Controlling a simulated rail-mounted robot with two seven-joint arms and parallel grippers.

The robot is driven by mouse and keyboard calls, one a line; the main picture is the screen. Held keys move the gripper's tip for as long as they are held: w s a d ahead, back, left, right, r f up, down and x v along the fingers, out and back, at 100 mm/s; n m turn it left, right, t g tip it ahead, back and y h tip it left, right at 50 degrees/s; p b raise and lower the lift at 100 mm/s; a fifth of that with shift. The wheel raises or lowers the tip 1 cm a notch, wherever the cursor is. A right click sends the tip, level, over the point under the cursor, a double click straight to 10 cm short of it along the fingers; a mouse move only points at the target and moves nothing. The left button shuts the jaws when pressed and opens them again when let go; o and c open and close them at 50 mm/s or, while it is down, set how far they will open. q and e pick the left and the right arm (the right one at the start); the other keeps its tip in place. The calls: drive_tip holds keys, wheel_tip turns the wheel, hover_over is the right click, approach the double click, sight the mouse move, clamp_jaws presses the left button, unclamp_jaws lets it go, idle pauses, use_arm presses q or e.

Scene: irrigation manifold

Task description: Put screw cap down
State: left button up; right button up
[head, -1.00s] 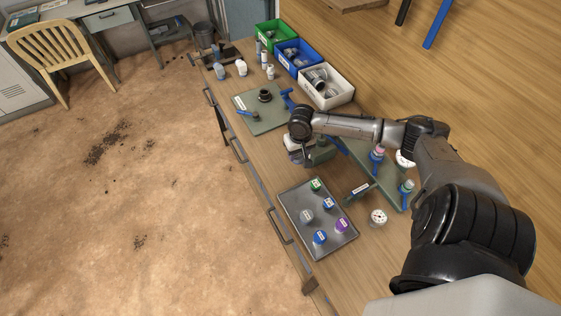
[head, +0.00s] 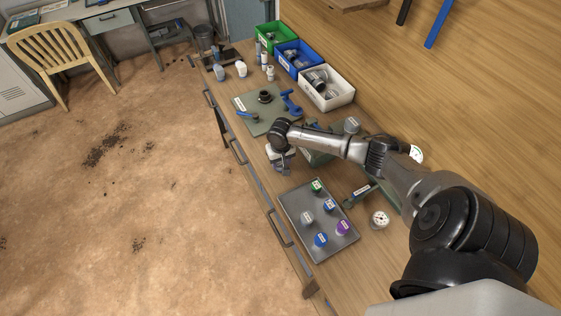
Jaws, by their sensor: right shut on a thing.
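My right gripper (head: 283,170) points down over the bench, just beyond the far left corner of the grey tray (head: 292,208). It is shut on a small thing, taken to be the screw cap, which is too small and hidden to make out. In the tray stand several caps: a green cap (head: 316,186), a blue cap (head: 329,204), a grey cap (head: 307,217), a purple cap (head: 342,227) and another blue cap (head: 320,240). My left gripper is out of view.
A green mat (head: 262,125) with fittings lies beyond the gripper. Green (head: 276,36), blue (head: 299,59) and white (head: 327,89) bins line the back. A round gauge (head: 380,220) lies right of the tray. My right arm hides much of the manifold.

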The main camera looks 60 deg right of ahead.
drive_tip(key=shift+f, duration=0.25)
drive_tip(key=o, duration=0.9)
drive_tip(key=shift+o, duration=0.2)
wheel_tip(320, 180, up, 12)
drive_tip(key=f+p, duration=0.1)
drive_tip(key=s+a+f+n, duration=0.3)
drive_tip(key=s+a, duration=0.1)
drive_tip(key=a, duration=0.3)
drive_tip(key=s+a+f+n+t+y, duration=0.1)
drive_tip(key=s+a+f+n, duration=0.1)
drive_tip(key=s+a, duration=0.35)
drive_tip(key=s+a+f+n, duration=0.2)
drive_tip(key=a+f+n, duration=0.1)
drive_tip(key=a, duration=0.6)
drive_tip(key=s+a+r+n+t, duration=0.2)
drive_tip(key=s+a+r, duration=0.4)
drive_tip(key=s, duration=0.4)
drive_tip(key=shift+s+a+r+t+h, duration=0.15)
drive_tip(key=shift+s+a+t+h, duration=0.2)
drive_tip(key=shift+a, duration=0.4)
